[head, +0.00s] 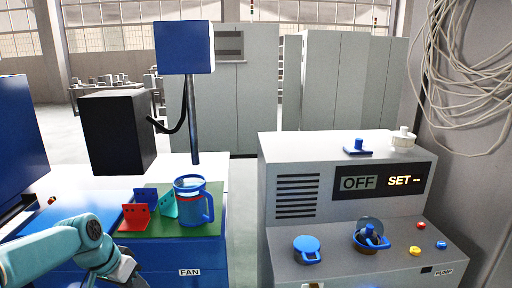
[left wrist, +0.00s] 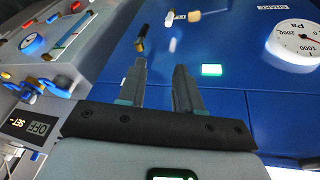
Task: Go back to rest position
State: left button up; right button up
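My teal left arm comes in from the lower left of the head view. Its dark wrist end (head: 124,272) is low in front of the blue FAN cabinet (head: 190,252), and its fingertips cannot be made out there. In the left wrist view my left gripper (left wrist: 160,66) has its two fingers apart with nothing between them. Beyond the fingers is a blue panel (left wrist: 225,110) with a lit green display (left wrist: 211,70) and a round white Pa gauge (left wrist: 297,42). My right gripper does not show in either view.
A blue-rimmed pitcher (head: 190,207), a red bracket (head: 135,217) and a teal bracket (head: 167,203) sit on the green mat (head: 160,230). The grey PUMP console (head: 290,165) stands to the right, with a display reading OFF (head: 360,183). A gap separates cabinet and console.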

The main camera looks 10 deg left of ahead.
pick_arm(q)
jog(key=d+f+g+h, duration=0.1)
jog(key=d+f, duration=0.5)
jog(key=f, duration=0.4)
jog(key=d+f, duration=0.6)
jog(key=f, duration=0.3)
jog(key=s+d+f+n+g, duration=0.1)
jog(key=s+d+f, duration=0.5)
jog(key=s, duration=0.3)
jog(key=s+d+f+n+g+h, duration=0.1)
jog(key=s+d+f, duration=0.6)
jog(key=s+d, duration=0.2)
jog(key=shift+s+f, duration=0.2)
jog(key=shift+s, duration=0.1)
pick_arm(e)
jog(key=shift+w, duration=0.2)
pick_arm(q)
jog(key=shift+w, duration=0.1)
